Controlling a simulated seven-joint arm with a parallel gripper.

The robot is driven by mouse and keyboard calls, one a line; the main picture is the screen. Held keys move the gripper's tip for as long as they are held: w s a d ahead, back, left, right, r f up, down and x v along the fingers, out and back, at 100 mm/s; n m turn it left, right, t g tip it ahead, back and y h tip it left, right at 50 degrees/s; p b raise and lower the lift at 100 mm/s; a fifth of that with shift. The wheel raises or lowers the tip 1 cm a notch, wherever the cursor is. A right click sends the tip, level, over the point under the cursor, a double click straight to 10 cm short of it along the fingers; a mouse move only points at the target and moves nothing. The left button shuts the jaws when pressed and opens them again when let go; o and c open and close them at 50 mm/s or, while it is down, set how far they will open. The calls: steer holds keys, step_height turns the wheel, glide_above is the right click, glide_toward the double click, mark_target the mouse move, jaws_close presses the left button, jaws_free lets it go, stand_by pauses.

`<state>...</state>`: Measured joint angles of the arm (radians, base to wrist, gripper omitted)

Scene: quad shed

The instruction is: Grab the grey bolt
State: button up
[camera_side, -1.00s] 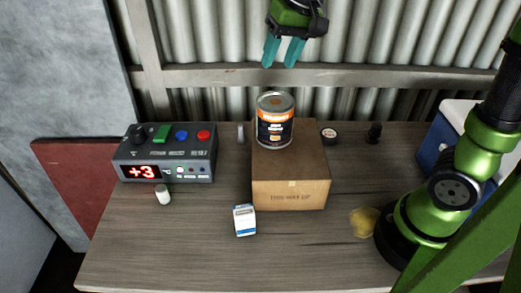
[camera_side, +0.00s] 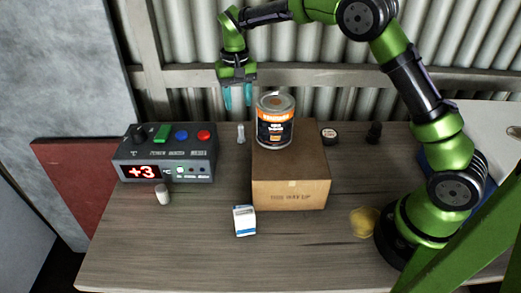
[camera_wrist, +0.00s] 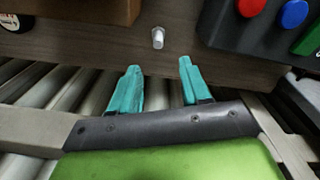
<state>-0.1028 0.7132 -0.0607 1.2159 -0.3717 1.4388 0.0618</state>
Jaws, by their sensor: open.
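The grey bolt (camera_side: 241,133) stands on the table between the control box and the cardboard box, near the back edge. In the wrist view the bolt (camera_wrist: 158,38) shows as a small pale cylinder on the wood, beyond the fingertips and roughly between their lines. My gripper (camera_side: 237,108) is open and empty, with its two teal fingers pointing down above and behind the bolt in the side view. The fingers of my gripper (camera_wrist: 158,72) are apart in the wrist view and do not touch the bolt.
A grey control box (camera_side: 167,155) with buttons stands left of the bolt. A cardboard box (camera_side: 290,190) bearing a paint can (camera_side: 275,122) stands right of it. A small carton (camera_side: 245,221) and a white cylinder (camera_side: 163,195) are in front. The table's front is mostly clear.

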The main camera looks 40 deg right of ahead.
glide_above(241, 127)
steer(key=w, duration=0.1)
steer(key=f, duration=0.4)
steer(key=shift+d, duration=0.2)
steer(key=shift+s+f, duration=0.15)
steer(key=shift+f, duration=1.25)
steer(key=shift+s+f, duration=0.1)
steer(key=shift+f, duration=1.3)
jaws_close()
